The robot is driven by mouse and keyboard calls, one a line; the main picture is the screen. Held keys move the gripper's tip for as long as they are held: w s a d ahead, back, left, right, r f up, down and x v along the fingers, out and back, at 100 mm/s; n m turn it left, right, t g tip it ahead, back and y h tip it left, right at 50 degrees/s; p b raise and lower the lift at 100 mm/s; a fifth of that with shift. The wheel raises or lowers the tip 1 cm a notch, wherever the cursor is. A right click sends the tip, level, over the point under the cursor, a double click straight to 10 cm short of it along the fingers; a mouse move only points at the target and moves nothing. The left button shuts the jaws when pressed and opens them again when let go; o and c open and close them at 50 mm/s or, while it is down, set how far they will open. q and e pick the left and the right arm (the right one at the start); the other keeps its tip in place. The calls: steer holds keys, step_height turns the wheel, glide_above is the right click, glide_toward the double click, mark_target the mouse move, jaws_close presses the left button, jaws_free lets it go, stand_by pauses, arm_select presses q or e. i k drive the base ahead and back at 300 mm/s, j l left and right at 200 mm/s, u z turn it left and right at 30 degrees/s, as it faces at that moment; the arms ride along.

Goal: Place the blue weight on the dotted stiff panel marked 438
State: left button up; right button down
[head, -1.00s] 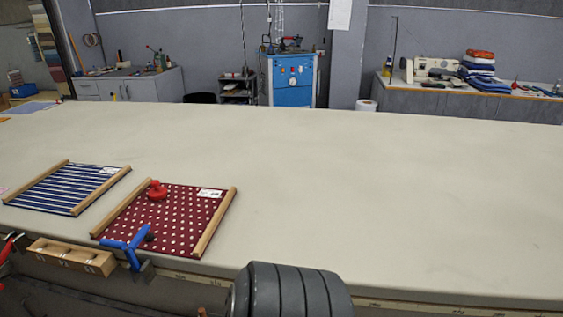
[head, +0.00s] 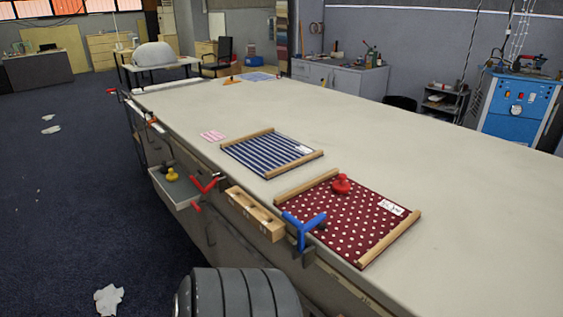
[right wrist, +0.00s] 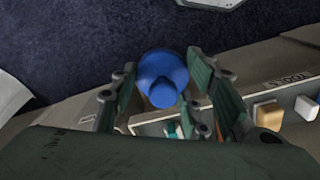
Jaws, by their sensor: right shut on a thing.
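The blue weight (right wrist: 162,78) shows in the right wrist view with its round knob towards the camera. My right gripper (right wrist: 163,88) is shut on it, with green-padded fingers on both sides. The dotted panel (head: 345,237) is dark red with white dots and wooden bars at two ends. It lies flat near the table's front edge in the head view. Its white label (head: 391,207) is too small to read. A red weight (head: 341,184) stands on this panel near its far edge. My left gripper is not in view.
A blue clamp (head: 305,228) grips the table edge beside the dotted panel. A blue striped panel (head: 268,150) lies further left. A wooden block (head: 255,214), a red clamp (head: 207,184) and an open drawer (head: 180,192) holding a yellow weight (head: 172,175) line the front edge. The table (head: 400,135) behind is clear.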

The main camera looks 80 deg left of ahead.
mark_target(371, 213)
steer(key=u, duration=1.75)
